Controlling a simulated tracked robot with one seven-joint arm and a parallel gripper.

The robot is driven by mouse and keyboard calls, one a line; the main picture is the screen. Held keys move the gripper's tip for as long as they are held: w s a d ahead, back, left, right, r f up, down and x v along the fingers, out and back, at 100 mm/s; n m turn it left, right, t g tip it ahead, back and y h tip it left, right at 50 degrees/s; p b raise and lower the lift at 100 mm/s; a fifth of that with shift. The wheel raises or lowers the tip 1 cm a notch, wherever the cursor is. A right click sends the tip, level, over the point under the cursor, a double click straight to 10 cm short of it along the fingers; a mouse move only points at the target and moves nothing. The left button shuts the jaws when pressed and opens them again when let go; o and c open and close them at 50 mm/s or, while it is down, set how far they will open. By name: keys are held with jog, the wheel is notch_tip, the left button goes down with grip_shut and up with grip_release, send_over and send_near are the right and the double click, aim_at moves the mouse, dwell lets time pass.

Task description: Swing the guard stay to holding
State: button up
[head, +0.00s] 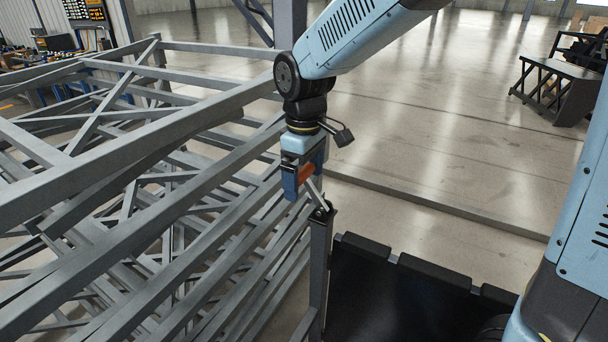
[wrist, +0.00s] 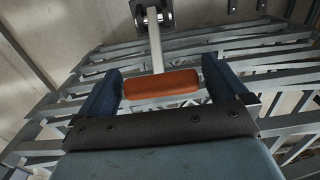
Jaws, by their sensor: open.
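The guard stay (head: 315,193) is a thin pale bar with an orange grip (head: 306,173). Its lower end meets a pivot on top of a dark upright post (head: 319,255), and it leans up and left from there. In the wrist view the bar (wrist: 156,48) runs from the orange grip (wrist: 162,85) up to the round dark pivot (wrist: 151,15). My gripper (head: 303,180) is open, its blue fingers on either side of the orange grip.
A large stack of grey steel trusses (head: 140,190) fills the left, close beside my gripper and the post. Dark panels (head: 400,290) stand to the right of the post. The concrete floor (head: 440,120) beyond is clear, with a dark rack (head: 560,85) at far right.

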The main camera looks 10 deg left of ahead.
jog(key=c, duration=1.4)
jog(key=shift+o, duration=0.2)
